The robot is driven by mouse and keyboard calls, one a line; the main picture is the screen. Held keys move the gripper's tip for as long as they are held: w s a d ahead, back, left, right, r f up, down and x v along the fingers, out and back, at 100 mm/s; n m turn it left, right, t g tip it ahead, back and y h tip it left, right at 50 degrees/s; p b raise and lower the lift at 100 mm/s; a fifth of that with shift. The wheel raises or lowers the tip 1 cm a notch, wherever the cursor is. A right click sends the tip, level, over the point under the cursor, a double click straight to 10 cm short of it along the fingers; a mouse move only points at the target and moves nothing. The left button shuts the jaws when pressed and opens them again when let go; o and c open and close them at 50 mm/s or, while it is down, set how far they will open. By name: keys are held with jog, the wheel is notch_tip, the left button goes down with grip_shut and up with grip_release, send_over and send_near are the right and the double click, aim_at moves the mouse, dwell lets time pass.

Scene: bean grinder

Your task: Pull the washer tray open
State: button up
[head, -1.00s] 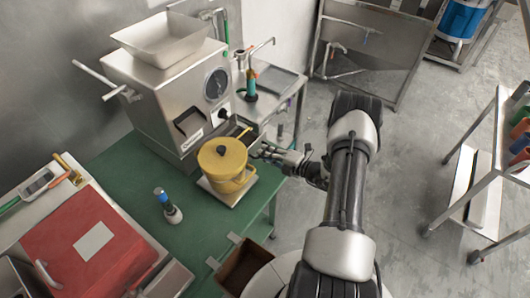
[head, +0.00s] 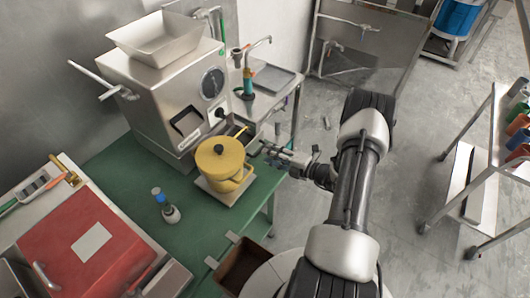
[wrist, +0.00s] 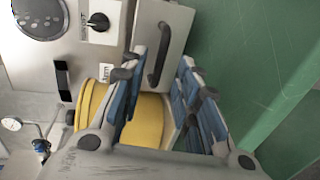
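The washer tray is a grey metal drawer (wrist: 182,28) with a dark bar handle (wrist: 160,58) in the wrist view. In the head view the tray (head: 240,128) stands out from the front of the steel machine (head: 175,100), and its dark inside shows, with a thin yellow thing in it. My gripper (head: 268,152) is beside the tray's outer end. In the wrist view my gripper (wrist: 173,60) has its blue-padded fingers apart, with the handle appearing between them. A gap shows between handle and right finger; contact with the left finger cannot be told.
A yellow lidded pot (head: 222,165) stands on a pale plate close in front of the tray. A small bottle (head: 168,207) stands on the green table (head: 185,240). A metal side table (head: 272,82) is behind; a shelf trolley (head: 485,165) stands right.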

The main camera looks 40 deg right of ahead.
jog(key=v, duration=0.8)
dwell(0.4)
